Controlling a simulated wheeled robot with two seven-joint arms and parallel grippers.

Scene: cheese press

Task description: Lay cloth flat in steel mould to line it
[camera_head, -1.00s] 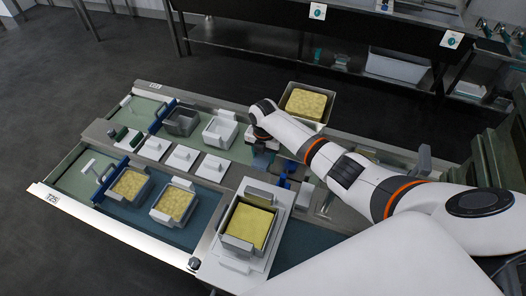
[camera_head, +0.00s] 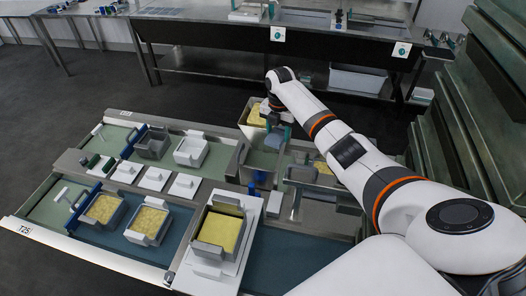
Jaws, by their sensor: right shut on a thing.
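My right gripper (camera_head: 279,130) is above the back right of the bench, beside the tub of yellow curd. It is shut on a small blue-grey piece, which looks like the cloth (camera_head: 275,143); the fingers partly hide it. An empty grey steel mould (camera_head: 153,143) stands on the green mat at the back. A paler, whitish open mould (camera_head: 191,151) stands to its right; I cannot tell whether it is lined. The gripper is right of both moulds and apart from them. My left gripper is not in view.
Two moulds of yellow curd (camera_head: 103,209) (camera_head: 147,222) stand on the front mat. A larger mould with a flat yellow block (camera_head: 221,231) stands on a white board. White lids (camera_head: 154,179) lie mid-bench. The curd tub (camera_head: 256,116) is at the back. Dark green shelving rises at right.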

